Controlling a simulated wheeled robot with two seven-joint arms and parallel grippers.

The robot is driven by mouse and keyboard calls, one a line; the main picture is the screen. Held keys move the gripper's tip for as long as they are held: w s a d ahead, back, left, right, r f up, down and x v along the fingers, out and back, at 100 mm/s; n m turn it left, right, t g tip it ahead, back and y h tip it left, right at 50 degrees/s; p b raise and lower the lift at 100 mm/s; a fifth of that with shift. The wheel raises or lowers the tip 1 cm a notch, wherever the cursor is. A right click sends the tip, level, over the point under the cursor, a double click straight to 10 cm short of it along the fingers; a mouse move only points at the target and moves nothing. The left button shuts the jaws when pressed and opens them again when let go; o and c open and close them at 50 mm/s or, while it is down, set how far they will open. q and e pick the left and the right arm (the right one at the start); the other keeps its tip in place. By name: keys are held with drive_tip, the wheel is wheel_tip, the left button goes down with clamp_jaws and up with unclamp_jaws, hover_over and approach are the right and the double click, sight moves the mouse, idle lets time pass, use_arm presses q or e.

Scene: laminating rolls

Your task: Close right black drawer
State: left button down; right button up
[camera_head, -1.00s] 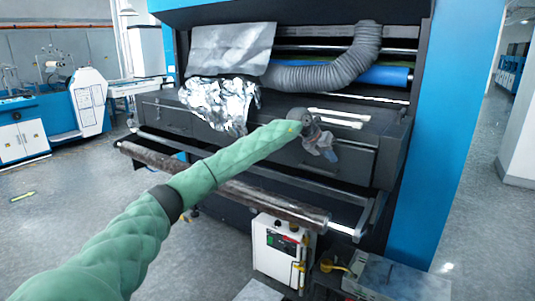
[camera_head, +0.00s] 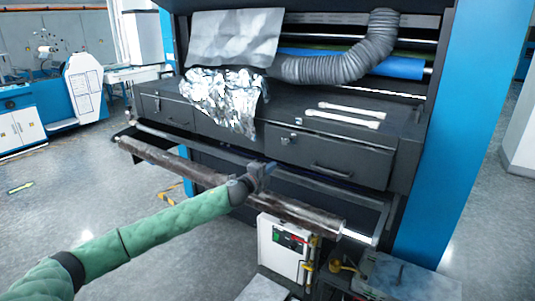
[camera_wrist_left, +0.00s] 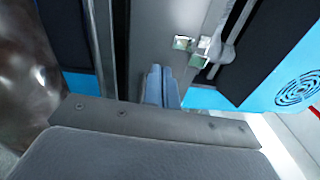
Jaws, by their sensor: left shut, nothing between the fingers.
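The right black drawer (camera_head: 325,160) is in the dark cabinet front of the machine, with a bar handle on its face and a small latch at its upper left. Its front looks flush or nearly flush with the cabinet. My left gripper (camera_head: 268,167) is low and left of the drawer front, above the brown roll, apart from the handle. Its fingers (camera_wrist_left: 162,82) are shut together with nothing between them. My right gripper is not seen.
A long brown roll (camera_head: 190,172) lies in front of the cabinet. Crumpled foil (camera_head: 228,100) hangs over the cabinet top, and a grey hose (camera_head: 350,62) runs above. A white box (camera_head: 283,250) stands below. Open floor lies at the left.

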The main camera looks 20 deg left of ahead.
use_arm(q)
drive_tip(key=shift+s+a+f+n+y, duration=0.25)
drive_tip(key=shift+a+f+n+y, duration=0.45)
drive_tip(key=shift+a, duration=0.25)
drive_tip(key=shift+w+f, duration=0.1)
drive_tip(key=shift+w, duration=0.05)
drive_tip(key=shift+w+d+p, duration=0.15)
drive_tip(key=shift+w+p, duration=0.15)
drive_tip(key=shift+p, duration=0.05)
drive_tip(key=p, duration=0.4)
approach(288, 154)
drive_tip(key=w, duration=0.2)
drive_tip(key=x, duration=0.3)
drive_tip(key=shift+w+d+p, duration=0.25)
drive_tip(key=shift+d+p, duration=0.15)
drive_tip(key=shift+w+d, duration=0.2)
drive_tip(key=shift+w, duration=0.4)
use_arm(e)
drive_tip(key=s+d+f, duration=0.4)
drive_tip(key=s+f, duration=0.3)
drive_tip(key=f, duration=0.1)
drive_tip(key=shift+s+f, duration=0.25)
